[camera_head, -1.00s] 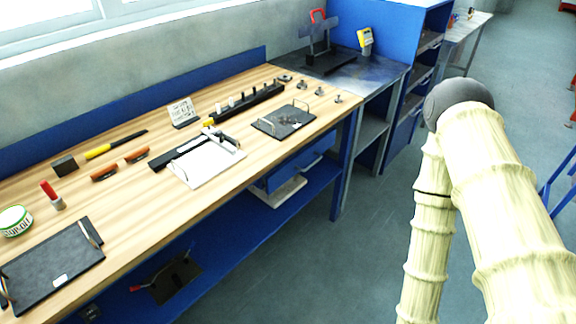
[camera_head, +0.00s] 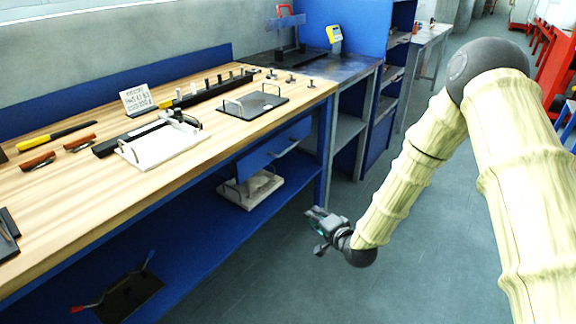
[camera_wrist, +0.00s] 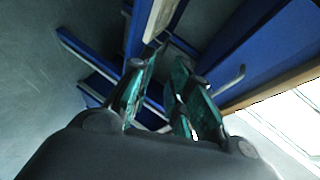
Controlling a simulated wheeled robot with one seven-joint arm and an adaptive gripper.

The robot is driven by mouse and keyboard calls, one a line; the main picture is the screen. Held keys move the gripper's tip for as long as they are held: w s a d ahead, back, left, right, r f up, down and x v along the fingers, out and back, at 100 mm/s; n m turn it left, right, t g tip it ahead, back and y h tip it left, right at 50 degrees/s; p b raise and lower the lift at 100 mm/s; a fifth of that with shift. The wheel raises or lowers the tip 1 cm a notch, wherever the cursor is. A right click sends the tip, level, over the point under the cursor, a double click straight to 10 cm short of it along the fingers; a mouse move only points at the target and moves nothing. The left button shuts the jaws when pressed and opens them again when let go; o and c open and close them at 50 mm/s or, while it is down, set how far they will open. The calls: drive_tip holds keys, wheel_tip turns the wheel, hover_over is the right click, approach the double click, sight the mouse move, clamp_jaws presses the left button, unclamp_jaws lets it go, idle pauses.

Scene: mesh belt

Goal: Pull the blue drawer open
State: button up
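The blue drawer (camera_head: 273,147) hangs under the right end of the wooden workbench, with a bar handle on its front. It looks shut. My gripper (camera_head: 316,228) is in front of the bench, lower than the drawer and to its right, apart from it. In the wrist view the gripper's two fingers (camera_wrist: 165,100) are spread with a gap between them and nothing held. A blue panel with a bar handle (camera_wrist: 228,82) shows to the right of the fingers; it appears to be the drawer front.
The wooden benchtop (camera_head: 60,205) carries trays and tools. A blue lower shelf (camera_head: 225,235) holds a light tray (camera_head: 250,190) below the drawer. A bench leg (camera_head: 325,150) stands near the gripper. The grey floor before the bench is clear.

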drive_tip(key=w+a+r+m+t+y+b, duration=0.1)
drive_tip(key=w+a+r+t+b, duration=0.1)
drive_tip(key=w+r+b, duration=0.3)
drive_tip(key=m+t+y+b, duration=0.2)
drive_tip(key=y+b, duration=0.1)
approach(289, 149)
drive_tip(key=x, duration=0.3)
drive_tip(key=b+x, duration=0.1)
drive_tip(key=x, duration=0.6)
drive_tip(key=shift+w+f, duration=0.2)
drive_tip(key=shift+w, duration=0.25)
